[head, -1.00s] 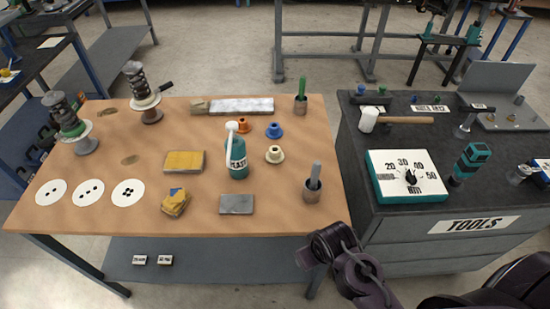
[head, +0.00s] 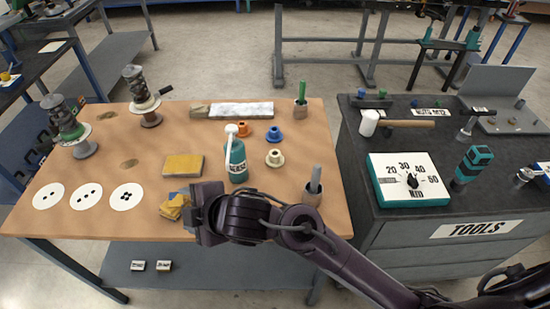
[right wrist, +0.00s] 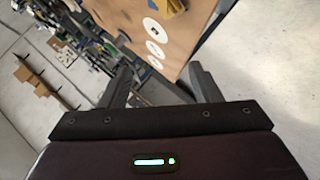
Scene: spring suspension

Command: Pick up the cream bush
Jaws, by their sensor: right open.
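The cream bush (head: 275,158) is a small flanged ring standing on the wooden table, right of the teal bottle (head: 236,160). A blue bush (head: 273,134) sits just behind it and an orange bush (head: 245,132) behind to the left. My right gripper (head: 197,213) is over the table's front part, left of and nearer than the cream bush, apart from it. In the right wrist view its two fingers (right wrist: 165,85) are spread with nothing between them. The cream bush does not show in the right wrist view. My left gripper is not in view.
White discs (head: 127,196) lie at front left. Two spring assemblies (head: 143,95) stand at the left.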

